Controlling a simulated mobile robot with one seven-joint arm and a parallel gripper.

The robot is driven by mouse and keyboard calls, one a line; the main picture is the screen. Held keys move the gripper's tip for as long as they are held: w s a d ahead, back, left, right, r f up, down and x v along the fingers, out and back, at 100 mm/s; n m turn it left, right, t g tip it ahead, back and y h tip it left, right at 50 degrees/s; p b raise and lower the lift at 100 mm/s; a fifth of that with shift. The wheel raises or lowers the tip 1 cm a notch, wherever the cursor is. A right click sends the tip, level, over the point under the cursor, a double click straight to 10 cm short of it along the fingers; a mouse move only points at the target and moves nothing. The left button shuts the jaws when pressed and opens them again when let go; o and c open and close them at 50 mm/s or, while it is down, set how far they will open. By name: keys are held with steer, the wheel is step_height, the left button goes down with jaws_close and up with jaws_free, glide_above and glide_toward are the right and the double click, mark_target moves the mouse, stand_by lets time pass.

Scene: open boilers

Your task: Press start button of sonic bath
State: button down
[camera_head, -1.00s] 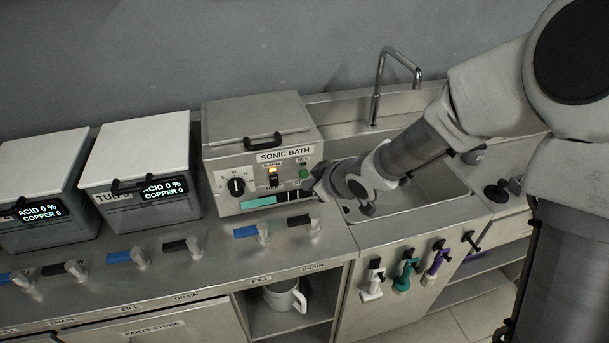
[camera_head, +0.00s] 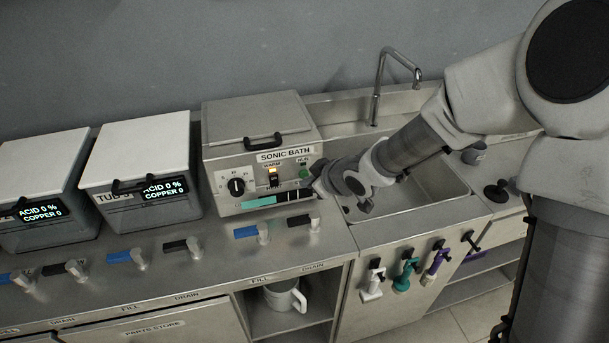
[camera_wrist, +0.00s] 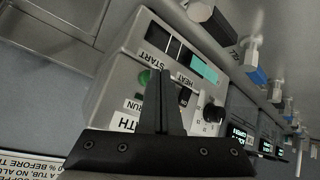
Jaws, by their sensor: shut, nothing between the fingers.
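The sonic bath (camera_head: 255,128) is a grey metal box with a lid, left of the sink. A round green button (camera_head: 304,173) sits at the right of its front panel under the RUN label. In the wrist view the green button (camera_wrist: 144,77) lies between the RUN and START labels. My gripper (camera_head: 319,187) is shut and empty at the right edge of the panel. In the wrist view its closed fingertips (camera_wrist: 166,74) appear just beside the green button and partly cover the panel. I cannot tell whether they touch it.
An orange WARM lamp (camera_head: 272,170), a HEAT switch and a black dial (camera_head: 237,187) are on the same panel. Tap handles (camera_head: 302,221) stand in front of the bath. The sink (camera_head: 410,195) with its faucet (camera_head: 378,85) is at the right, and tubs (camera_head: 140,150) at the left.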

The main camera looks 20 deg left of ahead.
steer(key=shift+w+a, duration=0.25)
steer(key=shift+w, duration=0.1)
stand_by(0.5)
steer(key=shift+s, duration=0.1)
steer(key=shift+s+d, duration=0.45)
steer(key=shift+s, duration=0.2)
steer(key=shift+s+d, duration=0.45)
steer(key=shift+s, duration=0.25)
steer(key=shift+s+d, duration=0.4)
steer(key=shift+s, duration=0.35)
steer(key=shift+s+d, duration=0.45)
steer(key=shift+s, duration=0.25)
